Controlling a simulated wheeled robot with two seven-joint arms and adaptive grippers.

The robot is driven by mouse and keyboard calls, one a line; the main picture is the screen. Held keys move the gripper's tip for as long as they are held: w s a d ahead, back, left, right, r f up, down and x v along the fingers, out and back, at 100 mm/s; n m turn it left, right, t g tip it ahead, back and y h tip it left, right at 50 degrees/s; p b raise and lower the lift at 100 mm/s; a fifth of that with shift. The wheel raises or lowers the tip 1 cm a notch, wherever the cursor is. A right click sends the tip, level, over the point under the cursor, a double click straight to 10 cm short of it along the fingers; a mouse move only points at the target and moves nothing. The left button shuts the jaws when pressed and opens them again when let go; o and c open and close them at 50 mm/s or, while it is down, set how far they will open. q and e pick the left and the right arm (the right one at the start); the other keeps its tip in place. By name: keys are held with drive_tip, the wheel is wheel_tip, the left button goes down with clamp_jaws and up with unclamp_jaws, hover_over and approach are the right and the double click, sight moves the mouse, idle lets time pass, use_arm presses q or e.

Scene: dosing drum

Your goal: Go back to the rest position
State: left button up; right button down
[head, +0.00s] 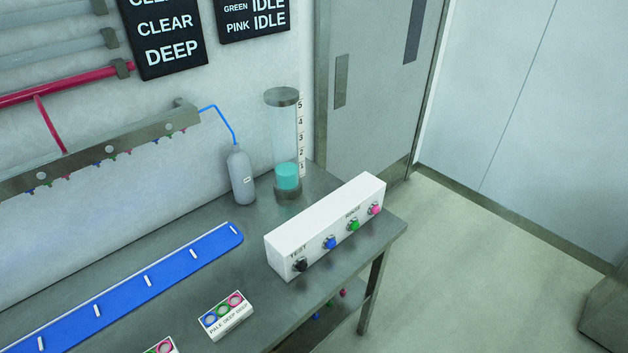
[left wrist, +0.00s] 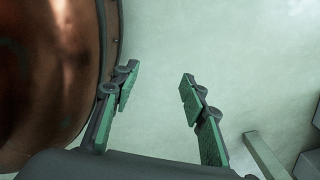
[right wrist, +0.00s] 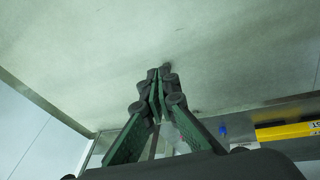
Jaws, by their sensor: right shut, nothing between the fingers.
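My left gripper (left wrist: 159,76) is open and empty in the left wrist view, its green-padded fingers well apart over a pale surface. A large copper-coloured rounded body (left wrist: 45,70) with a dark rim stands close on the left of its fingers. My right gripper (right wrist: 158,74) is shut in the right wrist view, its fingertips together with nothing between them. A broad pale surface fills the view beyond it. Neither gripper shows in the head view.
A steel table (head: 262,222) holds a white button box (head: 322,230), a clear cylinder (head: 285,130) with teal liquid, a grey bottle (head: 240,177) and a blue strip (head: 125,285). A small labelled block (head: 226,318) lies nearer.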

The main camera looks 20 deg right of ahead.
drive_tip(key=s+a+f+m+g+y, duration=0.1)
drive_tip(key=s+a+f+m+g, duration=0.1)
drive_tip(key=s+a, duration=0.15)
drive_tip(key=s+f+p, duration=0.2)
drive_tip(key=f+p, duration=0.1)
drive_tip(key=f, duration=0.8)
drive_tip(key=s+f+p, duration=0.2)
drive_tip(key=s+f, duration=0.1)
drive_tip(key=f, duration=0.9)
drive_tip(key=s+f+p, duration=0.2)
drive_tip(key=s+f, duration=0.4)
drive_tip(key=s, duration=0.3)
drive_tip(key=s+f+n+g+y+p, duration=0.1)
drive_tip(key=s+f+p, duration=0.1)
drive_tip(key=s+f, duration=0.3)
drive_tip(key=s, duration=0.4)
drive_tip(key=shift+s+a+f, duration=0.25)
drive_tip(key=shift+a+f, duration=0.1)
drive_tip(key=shift+a, duration=0.05)
